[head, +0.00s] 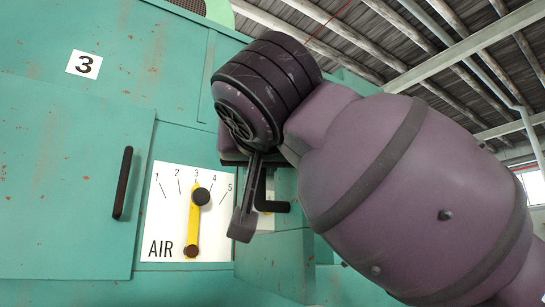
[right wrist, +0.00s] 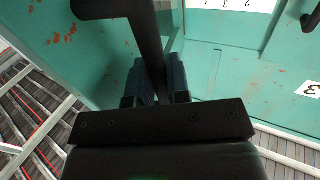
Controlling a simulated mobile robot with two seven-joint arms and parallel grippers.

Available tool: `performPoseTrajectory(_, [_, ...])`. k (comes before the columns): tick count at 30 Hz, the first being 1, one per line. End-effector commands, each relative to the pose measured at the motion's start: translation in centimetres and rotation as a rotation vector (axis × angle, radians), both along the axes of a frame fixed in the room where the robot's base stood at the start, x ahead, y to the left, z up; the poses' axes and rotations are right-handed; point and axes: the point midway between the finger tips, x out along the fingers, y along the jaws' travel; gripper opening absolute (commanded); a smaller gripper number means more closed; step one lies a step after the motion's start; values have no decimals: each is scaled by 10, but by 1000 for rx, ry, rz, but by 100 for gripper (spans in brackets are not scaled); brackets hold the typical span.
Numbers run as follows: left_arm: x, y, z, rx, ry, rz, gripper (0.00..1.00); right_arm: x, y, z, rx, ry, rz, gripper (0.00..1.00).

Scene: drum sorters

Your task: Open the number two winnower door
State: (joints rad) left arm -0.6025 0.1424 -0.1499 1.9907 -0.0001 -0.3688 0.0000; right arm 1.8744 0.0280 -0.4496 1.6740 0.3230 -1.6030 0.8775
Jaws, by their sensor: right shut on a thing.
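My right gripper (head: 245,215) is at the teal machine, just right of the AIR dial. In the right wrist view my right gripper (right wrist: 155,85) has its two fingers closed around a black bar handle (right wrist: 148,35). The end of a black handle (head: 272,206) also shows behind the finger in the head view. The handle is by a teal panel (head: 275,262) that stands at an angle to the machine front. My arm hides much of it. The number plate in view (head: 84,64) reads 3; no plate with a 2 shows. My left gripper is not in view.
A closed teal door (head: 65,190) with a black bar handle (head: 122,183) is at the left. A white AIR scale (head: 170,215) carries a yellow lever (head: 195,222) pointing near 3. A roof with beams (head: 440,50) is at upper right.

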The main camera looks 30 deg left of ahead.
Motion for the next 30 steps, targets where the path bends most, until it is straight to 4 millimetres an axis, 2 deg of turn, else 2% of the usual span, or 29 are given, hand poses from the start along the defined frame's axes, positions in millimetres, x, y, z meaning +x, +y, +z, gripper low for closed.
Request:
performPoseTrajectory(11, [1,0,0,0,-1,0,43,-1,1,0,0,-1,2,0])
performPoseTrajectory(12, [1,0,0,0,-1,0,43,-1,1,0,0,-1,2,23])
performPoseTrajectory(16, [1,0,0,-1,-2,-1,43,-1,1,0,1,-1,2,41])
performPoseTrajectory(30, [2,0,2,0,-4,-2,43,3,0,0,0,0,2,41])
